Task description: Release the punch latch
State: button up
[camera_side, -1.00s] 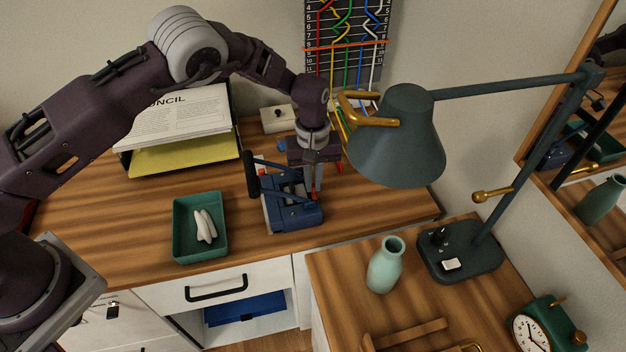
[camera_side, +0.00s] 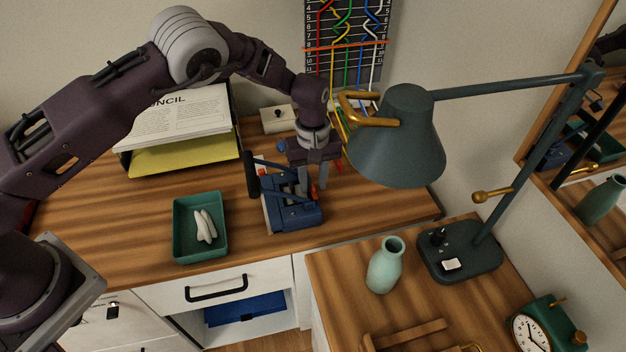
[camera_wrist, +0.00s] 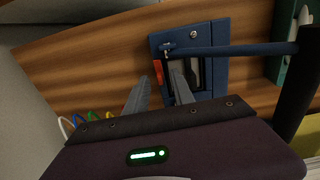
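The blue punch (camera_side: 292,214) stands on the desk with its long lever arm and black handle grip (camera_side: 251,175) pointing to the left. In the wrist view the punch body (camera_wrist: 219,70) shows from above, with its blue lever (camera_wrist: 240,49) running to the right. A small orange-red latch (camera_wrist: 157,70) sits at the side of the punch body; it also shows in the side view (camera_side: 314,190). My gripper (camera_side: 312,188) is down over the punch, fingers apart. In the wrist view my gripper (camera_wrist: 162,76) has the latch between or just beyond its fingertips; contact cannot be told.
A green tray (camera_side: 178,235) with white items is left of the punch. A paper tray (camera_side: 180,155) and a small cream box (camera_side: 277,119) stand behind. The lamp head (camera_side: 398,145) hangs close to the right of my gripper. Bare desk lies in front of the punch.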

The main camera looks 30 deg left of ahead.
aim_at(313, 185)
notch_tip(313, 185, up, 7)
dwell(0.5)
